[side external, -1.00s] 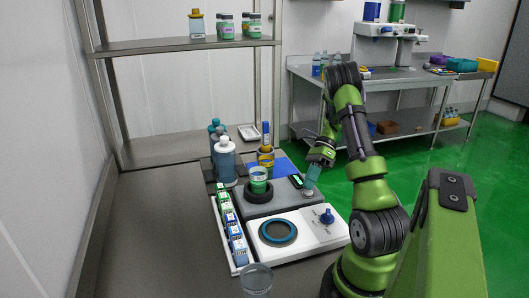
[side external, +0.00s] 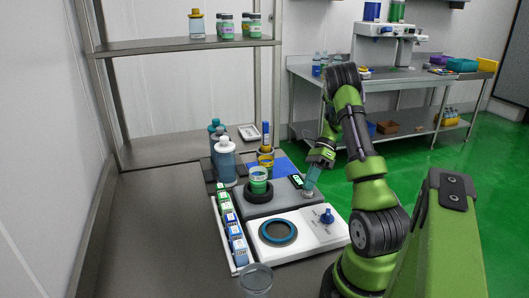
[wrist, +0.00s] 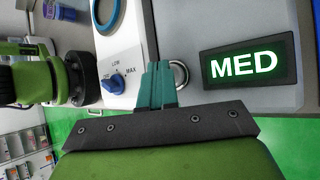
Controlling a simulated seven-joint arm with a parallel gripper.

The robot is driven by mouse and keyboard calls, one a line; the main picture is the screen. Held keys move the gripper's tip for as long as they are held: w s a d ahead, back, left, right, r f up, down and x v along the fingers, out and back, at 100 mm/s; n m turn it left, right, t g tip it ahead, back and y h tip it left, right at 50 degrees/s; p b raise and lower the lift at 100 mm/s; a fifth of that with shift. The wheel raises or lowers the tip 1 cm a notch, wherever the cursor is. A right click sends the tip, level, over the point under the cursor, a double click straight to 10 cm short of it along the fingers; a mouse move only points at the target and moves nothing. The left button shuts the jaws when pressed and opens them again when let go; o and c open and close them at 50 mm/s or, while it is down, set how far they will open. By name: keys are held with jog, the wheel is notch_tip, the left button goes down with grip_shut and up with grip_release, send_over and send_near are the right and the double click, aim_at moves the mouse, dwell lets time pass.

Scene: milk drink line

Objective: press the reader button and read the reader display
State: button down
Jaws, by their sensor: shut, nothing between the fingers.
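The grey reader (side external: 280,207) sits on the bench with a black display (side external: 296,181) at its right end. In the wrist view the display (wrist: 248,64) is lit green and reads "MED" in white letters. The reader button (wrist: 181,74) is a round metal-rimmed disc beside the display, partly hidden behind my fingers. My gripper (wrist: 158,68) is shut and empty, its teal fingertips at the button. In the side view my gripper (side external: 309,190) points down onto the button; I cannot tell how far it is pressed. A green-banded jar (side external: 259,180) stands in the dark ring on the reader.
A white hotplate (side external: 310,238) with a blue ring and blue knob (wrist: 117,78) stands in front of the reader. A white rack (side external: 240,262) of small bottles is at the left. Bottles (side external: 225,162) stand behind. A clear beaker (side external: 256,279) is at the front.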

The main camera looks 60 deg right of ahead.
jog(key=shift+r, duration=0.7)
jog(key=shift+r, duration=2.5)
